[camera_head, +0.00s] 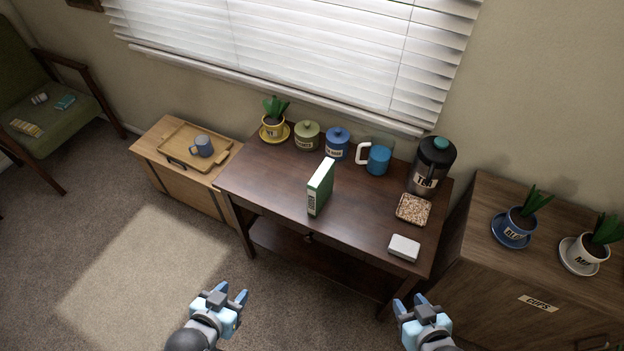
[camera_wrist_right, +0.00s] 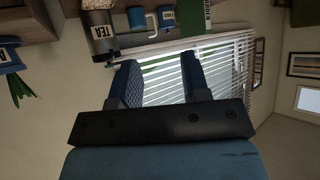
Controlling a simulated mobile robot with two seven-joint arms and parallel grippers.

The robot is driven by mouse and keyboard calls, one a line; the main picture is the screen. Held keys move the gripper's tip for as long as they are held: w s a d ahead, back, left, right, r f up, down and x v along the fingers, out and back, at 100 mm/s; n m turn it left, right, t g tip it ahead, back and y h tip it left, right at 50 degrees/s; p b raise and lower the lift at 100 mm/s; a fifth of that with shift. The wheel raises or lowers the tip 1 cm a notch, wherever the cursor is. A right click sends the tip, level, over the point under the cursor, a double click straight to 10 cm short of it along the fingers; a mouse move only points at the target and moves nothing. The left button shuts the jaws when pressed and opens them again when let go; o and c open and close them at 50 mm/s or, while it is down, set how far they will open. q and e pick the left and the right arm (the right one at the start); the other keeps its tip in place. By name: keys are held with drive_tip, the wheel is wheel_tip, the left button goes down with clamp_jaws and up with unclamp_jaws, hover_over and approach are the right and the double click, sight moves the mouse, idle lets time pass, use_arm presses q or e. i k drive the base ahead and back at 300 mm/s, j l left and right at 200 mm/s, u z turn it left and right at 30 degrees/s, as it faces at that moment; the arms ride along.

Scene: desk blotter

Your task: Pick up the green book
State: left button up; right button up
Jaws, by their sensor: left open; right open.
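The green book (camera_head: 320,187) stands upright on the dark wooden desk (camera_head: 270,185), near its front edge, with its white page edges showing. Its green cover also shows at the top of the right wrist view (camera_wrist_right: 193,15). My left gripper (camera_head: 229,297) is open and empty, in front of the desk and to the lower left of the book. My right gripper (camera_head: 411,302) is open and empty, in front of the desk and to the lower right of the book. Its two fingers (camera_wrist_right: 160,80) show apart with nothing between them. Neither gripper touches the book.
Behind the book stand a yellow potted plant (camera_head: 273,122), an olive jar (camera_head: 307,136), a blue jar (camera_head: 337,143) and a blue pitcher (camera_head: 377,158). To its right are a dark dispenser (camera_head: 430,167), a speckled block (camera_head: 413,209) and a white box (camera_head: 404,248). The desk left of the book is clear.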

sight(320, 186)
drive_tip(key=i+j+z, duration=0.1)
drive_tip(key=j, duration=0.7)
drive_tip(key=i+j+z, duration=0.1)
drive_tip(key=j, duration=0.75)
drive_tip(key=i+j+z, duration=0.1)
drive_tip(key=j, duration=0.75)
